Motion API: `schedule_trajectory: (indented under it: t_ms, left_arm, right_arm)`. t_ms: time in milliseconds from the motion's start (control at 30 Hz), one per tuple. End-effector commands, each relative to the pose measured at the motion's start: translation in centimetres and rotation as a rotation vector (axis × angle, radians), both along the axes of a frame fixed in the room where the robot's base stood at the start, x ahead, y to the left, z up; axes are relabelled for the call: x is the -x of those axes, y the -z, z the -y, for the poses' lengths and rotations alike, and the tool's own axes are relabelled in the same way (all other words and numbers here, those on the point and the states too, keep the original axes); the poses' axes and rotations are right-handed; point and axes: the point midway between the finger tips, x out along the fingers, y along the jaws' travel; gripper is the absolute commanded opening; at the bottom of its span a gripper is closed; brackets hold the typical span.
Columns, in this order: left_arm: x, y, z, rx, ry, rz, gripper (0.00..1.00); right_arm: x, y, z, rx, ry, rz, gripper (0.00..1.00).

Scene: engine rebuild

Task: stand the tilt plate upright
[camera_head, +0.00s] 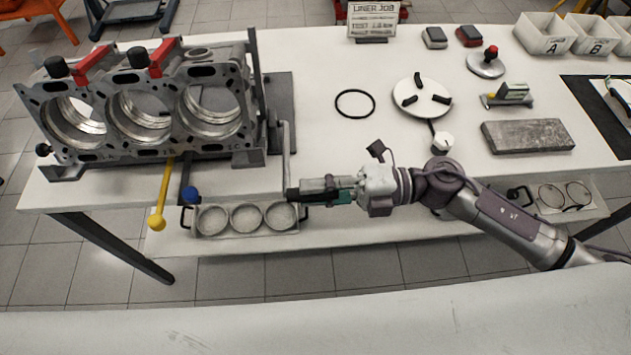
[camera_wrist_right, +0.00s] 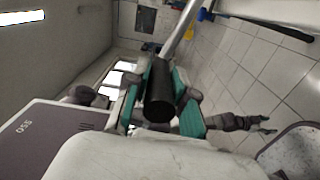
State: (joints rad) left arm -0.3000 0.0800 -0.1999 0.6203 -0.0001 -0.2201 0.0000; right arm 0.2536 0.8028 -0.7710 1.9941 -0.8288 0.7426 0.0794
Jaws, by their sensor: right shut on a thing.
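The engine block (camera_head: 140,112) is held in a dark tilting fixture at the left of the table, its large bores facing me. The tilt plate itself is mostly hidden by the block; a dark upright side of the fixture (camera_head: 257,88) shows at the block's right. A grey crank rod (camera_head: 285,150) comes down from the fixture's right side. My right gripper (camera_head: 304,193) is shut on the black grip at the rod's end. In the right wrist view the black grip (camera_wrist_right: 160,92) sits between the teal finger pads, with the silver rod (camera_wrist_right: 181,32) beyond.
A yellow-knobbed lever (camera_head: 160,195) and a blue knob (camera_head: 192,193) hang at the front edge. A tray of three rings (camera_head: 247,232) is below my right gripper. A black ring (camera_head: 355,103) and a white disc (camera_head: 422,97) lie right of the fixture, with clear table between.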

Motion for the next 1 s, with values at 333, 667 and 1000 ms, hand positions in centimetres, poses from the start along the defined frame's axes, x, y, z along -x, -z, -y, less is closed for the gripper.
schedule_trajectory:
  t_ms: [333, 667, 1000]
  left_arm:
    - [0.0, 3.6, 0.0, 0.0, 0.0, 0.0, 0.59]
    - [0.0, 5.2, 0.0, 0.0, 0.0, 0.0, 0.59]
    - [0.0, 5.6, 0.0, 0.0, 0.0, 0.0, 0.59]
  right_arm:
    - [0.7, 3.9, 0.0, 0.0, -0.001, 0.16, 0.0]
    - [0.9, 5.7, 0.0, 0.0, 0.0, 0.16, 0.0]
    - [0.8, 6.3, 0.0, 0.001, 0.0, 0.16, 0.0]
